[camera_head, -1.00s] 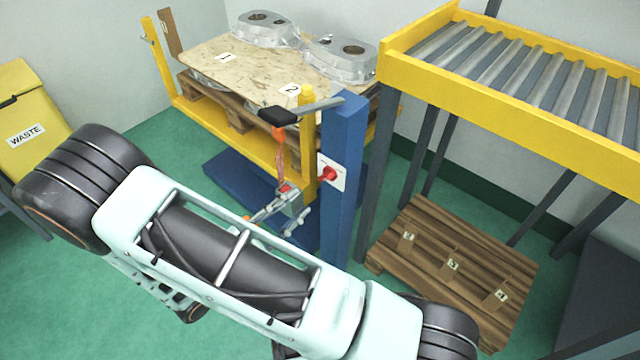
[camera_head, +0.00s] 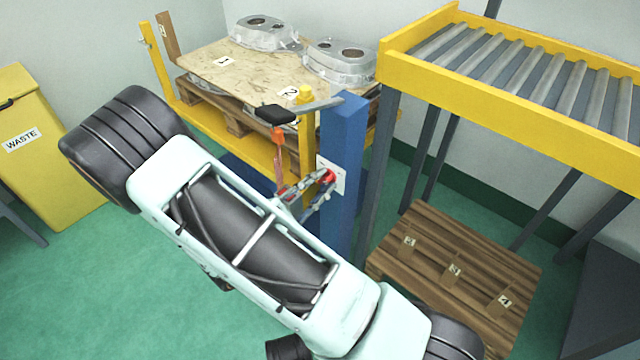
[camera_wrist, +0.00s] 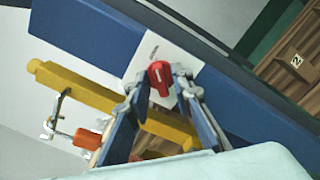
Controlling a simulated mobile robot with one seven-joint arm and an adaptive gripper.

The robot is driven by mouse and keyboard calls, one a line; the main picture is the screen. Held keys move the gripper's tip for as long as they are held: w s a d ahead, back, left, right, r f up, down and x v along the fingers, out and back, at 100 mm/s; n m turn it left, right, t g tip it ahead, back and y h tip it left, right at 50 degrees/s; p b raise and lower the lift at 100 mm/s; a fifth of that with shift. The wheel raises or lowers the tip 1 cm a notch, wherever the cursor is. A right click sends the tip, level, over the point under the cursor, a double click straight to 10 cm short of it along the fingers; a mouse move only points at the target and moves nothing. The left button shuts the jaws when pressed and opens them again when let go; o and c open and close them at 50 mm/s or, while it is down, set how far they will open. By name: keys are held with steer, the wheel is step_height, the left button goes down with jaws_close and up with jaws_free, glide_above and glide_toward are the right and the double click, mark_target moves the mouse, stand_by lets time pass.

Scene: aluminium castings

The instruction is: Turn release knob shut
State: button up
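The release knob (camera_head: 328,178) is red and sits on a white plate (camera_head: 338,172) on the side of the blue post (camera_head: 343,135). In the wrist view the red knob (camera_wrist: 160,74) shows a small pale mark on its face. My gripper (camera_head: 312,185) is at the knob. In the wrist view its two fingers (camera_wrist: 159,82) are spread, one on each side of the knob, with their tips close to it. I cannot tell whether the fingertips touch the knob. The plate is partly hidden by the fingers.
A yellow frame (camera_head: 307,140) and an orange-red handle (camera_head: 278,140) are close beside my gripper. A lever with a black grip (camera_head: 275,114) lies above it. The roller conveyor (camera_head: 500,110) and a wooden pallet (camera_head: 430,245) are to the right.

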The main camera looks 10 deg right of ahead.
jaws_close()
steer(key=shift+r+n+p, duration=0.1)
steer(key=shift+n+p, duration=0.3)
steer(key=shift+p, duration=0.05)
steer(key=shift+r+n+p, duration=0.1)
steer(key=shift+n+p, duration=0.9)
steer(key=n+p, duration=0.4)
steer(key=n, duration=0.1)
steer(key=n+p, duration=0.3)
steer(key=n, duration=0.2)
steer(key=shift+w+a+n, duration=0.1)
steer(key=shift+a+n, duration=0.05)
steer(key=shift+n, duration=0.25)
steer(key=n+p, duration=0.1)
steer(key=n, duration=0.3)
steer(key=shift+f, duration=0.2)
steer(key=shift+n+p, duration=0.3)
